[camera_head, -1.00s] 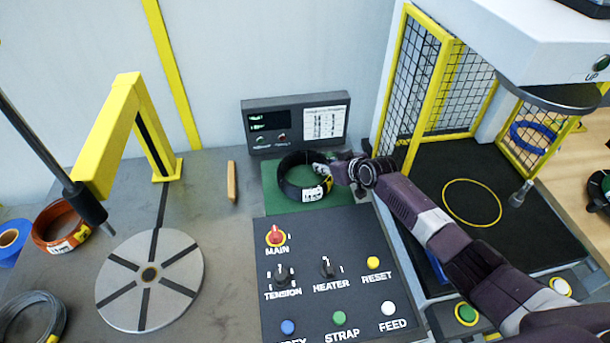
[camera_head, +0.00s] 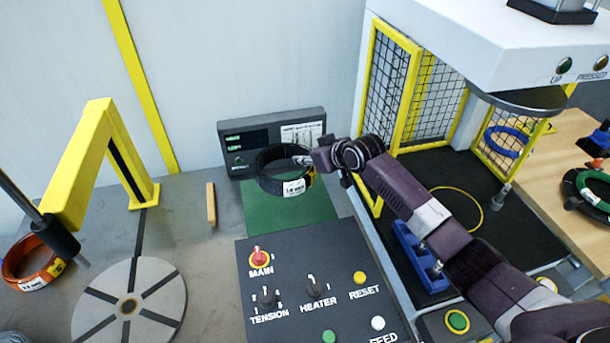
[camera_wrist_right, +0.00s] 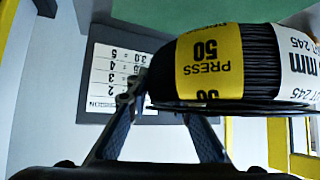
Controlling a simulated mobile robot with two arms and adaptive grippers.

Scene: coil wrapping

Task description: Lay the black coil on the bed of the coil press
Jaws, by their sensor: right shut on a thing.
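The black coil (camera_head: 268,180) hangs in the air above the green mat (camera_head: 300,220), with a white label toward me. My right gripper (camera_head: 306,160) is shut on its right side. In the right wrist view the coil (camera_wrist_right: 262,68) fills the upper right, with a yellow "PRESS 50" tag, and the gripper (camera_wrist_right: 165,105) fingers meet at its rim. The coil press stands at the right; its dark bed (camera_head: 440,172) carries a yellow ring outline (camera_head: 478,215). My arm covers part of the bed's near left. My left gripper is not in view.
A yellow mesh guard (camera_head: 385,75) stands between the mat and the press bed. The press head (camera_head: 520,98) hangs above the bed. A blue block (camera_head: 420,262) sits near the bed's front left. The control panel (camera_head: 300,270) lies in front. A blue coil (camera_head: 507,140) is behind the right guard.

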